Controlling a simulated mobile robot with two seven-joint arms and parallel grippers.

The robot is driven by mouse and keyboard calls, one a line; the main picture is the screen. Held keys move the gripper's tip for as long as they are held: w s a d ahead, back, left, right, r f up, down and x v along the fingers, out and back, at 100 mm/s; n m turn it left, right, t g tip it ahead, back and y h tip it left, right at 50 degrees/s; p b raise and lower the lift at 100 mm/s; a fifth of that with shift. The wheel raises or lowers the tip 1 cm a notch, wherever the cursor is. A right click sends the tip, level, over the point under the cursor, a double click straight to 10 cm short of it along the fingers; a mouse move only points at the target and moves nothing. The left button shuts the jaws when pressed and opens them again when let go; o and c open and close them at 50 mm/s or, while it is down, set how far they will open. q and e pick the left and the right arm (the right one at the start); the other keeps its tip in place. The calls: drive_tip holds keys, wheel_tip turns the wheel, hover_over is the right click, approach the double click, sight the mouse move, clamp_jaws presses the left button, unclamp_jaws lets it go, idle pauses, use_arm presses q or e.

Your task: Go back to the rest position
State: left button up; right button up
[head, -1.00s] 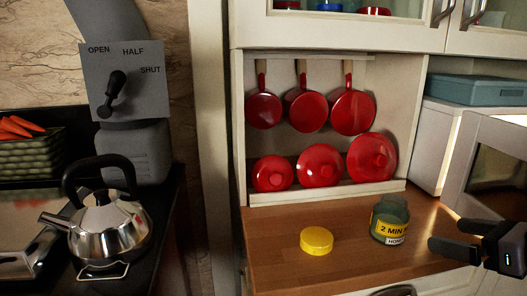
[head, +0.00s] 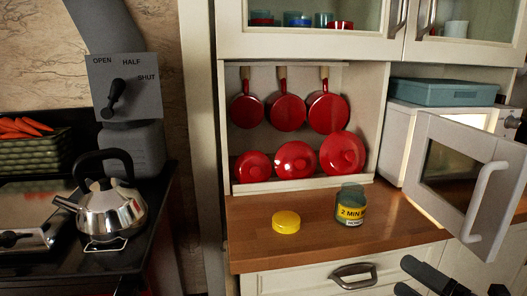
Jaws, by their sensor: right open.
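My right gripper (head: 418,279) is at the lower right of the head view, in front of the white drawers and below the counter edge. Its two dark fingers are apart with nothing between them. My left gripper is not in view. A green jar (head: 350,207) with a yellow label stands upright and without a lid on the wooden counter (head: 262,252), apart from my gripper. A yellow lid (head: 286,222) lies on the counter to the left of the jar.
The white microwave door (head: 450,190) stands open at the right, jutting over the counter edge near my right arm. A drawer handle (head: 353,276) sticks out below the counter. A steel kettle (head: 110,208) stands on the stove at the left. Red pans (head: 287,112) hang behind the counter.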

drive_tip(key=s+a+f+m+g+h, duration=0.2)
drive_tip(key=s+a+f+m, duration=0.1)
drive_tip(key=f+m, duration=0.5)
drive_tip(key=s+a+f+m+g+h+p, duration=0.1)
drive_tip(key=s+a+f+m+g+h, duration=0.1)
drive_tip(key=s+f+m, duration=0.4)
drive_tip(key=s+a+f+m+g+h+p, duration=0.1)
drive_tip(key=s+a+f+m+h, duration=0.2)
drive_tip(key=f+m, duration=0.8)
drive_tip(key=shift+s+a+m+g+h, duration=0.4)
drive_tip(key=shift+s+a+m, duration=0.2)
drive_tip(key=shift+s+a, duration=0.35)
drive_tip(key=shift+w+d, duration=0.1)
